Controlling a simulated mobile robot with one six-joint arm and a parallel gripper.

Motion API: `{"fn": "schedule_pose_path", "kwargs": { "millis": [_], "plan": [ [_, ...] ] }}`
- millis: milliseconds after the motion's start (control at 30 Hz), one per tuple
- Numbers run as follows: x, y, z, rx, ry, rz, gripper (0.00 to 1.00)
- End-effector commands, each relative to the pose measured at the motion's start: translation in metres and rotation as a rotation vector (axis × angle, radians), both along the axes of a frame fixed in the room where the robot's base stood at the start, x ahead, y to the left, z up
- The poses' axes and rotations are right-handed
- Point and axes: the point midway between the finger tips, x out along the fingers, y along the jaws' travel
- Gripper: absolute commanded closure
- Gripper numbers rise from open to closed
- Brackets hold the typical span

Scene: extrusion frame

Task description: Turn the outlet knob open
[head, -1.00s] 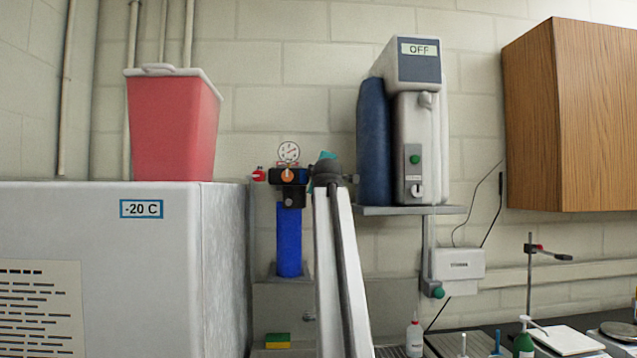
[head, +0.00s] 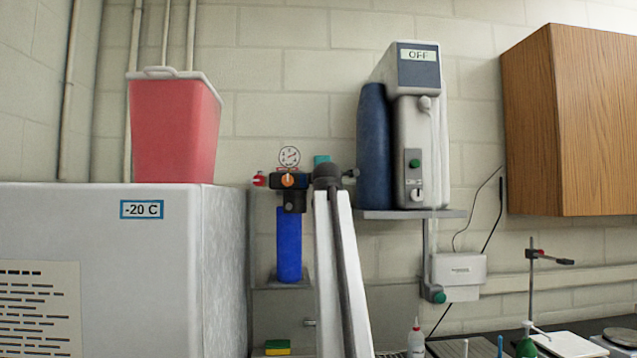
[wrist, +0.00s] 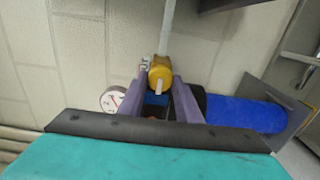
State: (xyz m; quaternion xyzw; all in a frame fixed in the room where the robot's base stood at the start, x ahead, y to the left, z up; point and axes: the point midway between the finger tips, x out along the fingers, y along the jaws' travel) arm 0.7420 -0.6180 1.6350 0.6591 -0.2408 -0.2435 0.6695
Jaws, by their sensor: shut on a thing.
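A filter unit hangs on the wall in the head view, with a blue cylinder (head: 289,243), a round gauge (head: 289,157), an orange knob (head: 288,180) on its front and a red part (head: 259,179) at its left. In the wrist view a yellow knob (wrist: 160,72) with a white mark sits by a pale pipe. My gripper (wrist: 162,84) has its purple fingers shut on this yellow knob, one on each side. The gauge (wrist: 114,99) and blue cylinder (wrist: 243,113) flank it. In the head view my arm hides the gripped knob.
A freezer (head: 120,270) with a red bin (head: 173,128) stands at the left. A dispenser (head: 412,130) reading OFF and a dark blue tank (head: 374,145) stand on a shelf to the right. A wooden cabinet (head: 575,120) hangs at far right.

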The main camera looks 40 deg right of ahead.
Motion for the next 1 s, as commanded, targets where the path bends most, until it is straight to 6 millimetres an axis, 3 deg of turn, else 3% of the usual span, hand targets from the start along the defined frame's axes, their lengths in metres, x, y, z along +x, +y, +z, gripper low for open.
{"fn": "schedule_pose_path", "kwargs": {
  "millis": [33, 67, 133, 633, 1000],
  "plan": [
    [0.000, 0.001, 0.000, -0.001, 0.001, 0.001, 0.91],
    [0.000, 0.001, 0.000, -0.001, 0.001, 0.001, 0.64],
    [0.000, 0.000, 0.000, 0.000, 0.000, 0.001, 0.52],
    [-0.006, 0.004, -0.001, 0.001, -0.001, 0.000, 0.52],
    [-0.040, 0.034, -0.003, 0.000, -0.001, 0.000, 0.52]
  ]
}}
